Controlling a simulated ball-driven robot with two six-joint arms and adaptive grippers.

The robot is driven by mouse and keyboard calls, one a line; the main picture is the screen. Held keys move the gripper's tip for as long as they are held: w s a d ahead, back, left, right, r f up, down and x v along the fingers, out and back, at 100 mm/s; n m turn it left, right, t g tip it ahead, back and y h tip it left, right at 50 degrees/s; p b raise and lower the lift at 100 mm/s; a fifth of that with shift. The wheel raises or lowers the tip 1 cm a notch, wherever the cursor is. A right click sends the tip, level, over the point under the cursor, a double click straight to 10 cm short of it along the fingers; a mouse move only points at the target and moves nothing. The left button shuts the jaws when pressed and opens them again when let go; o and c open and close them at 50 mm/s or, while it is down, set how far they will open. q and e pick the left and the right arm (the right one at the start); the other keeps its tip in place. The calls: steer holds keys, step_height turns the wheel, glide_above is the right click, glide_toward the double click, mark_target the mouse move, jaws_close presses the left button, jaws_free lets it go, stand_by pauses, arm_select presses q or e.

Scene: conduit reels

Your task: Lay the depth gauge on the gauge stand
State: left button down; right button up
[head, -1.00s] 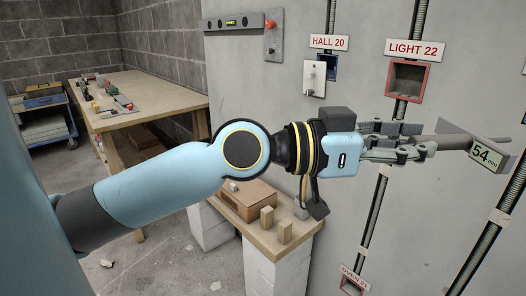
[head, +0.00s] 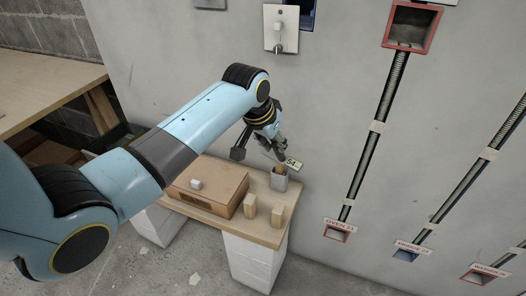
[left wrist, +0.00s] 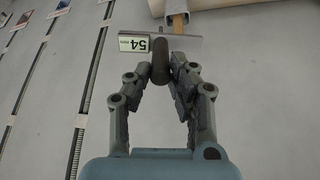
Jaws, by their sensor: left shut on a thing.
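My left gripper (head: 277,146) is shut on the depth gauge, which has a dark round handle (left wrist: 160,62), a flat metal crosspiece and a pale label (head: 293,163) reading 54. In the left wrist view the gripper (left wrist: 161,72) pinches the handle between its fingertips. In the head view the gauge is above the back right part of the low bench, close to a grey cup, and mostly hidden by the gripper. My right gripper is not in view.
The low bench top (head: 225,222) also holds a cardboard box (head: 207,187) with a small white block (head: 196,184) on it. Conduits (head: 375,140) and red-framed boxes (head: 410,27) line the wall.

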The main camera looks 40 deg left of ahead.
arm_select(q)
steer(key=s+f+n+g+b, duration=0.3)
steer(key=f+g+b, duration=0.1)
steer(key=f, duration=0.5)
steer(key=shift+s+a+g, duration=0.25)
steer(key=shift+g, duration=0.35)
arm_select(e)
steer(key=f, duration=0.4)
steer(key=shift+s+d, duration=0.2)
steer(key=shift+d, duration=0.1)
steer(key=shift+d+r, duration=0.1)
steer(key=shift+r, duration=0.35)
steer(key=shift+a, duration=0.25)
arm_select(q)
steer(key=shift+p, duration=0.55)
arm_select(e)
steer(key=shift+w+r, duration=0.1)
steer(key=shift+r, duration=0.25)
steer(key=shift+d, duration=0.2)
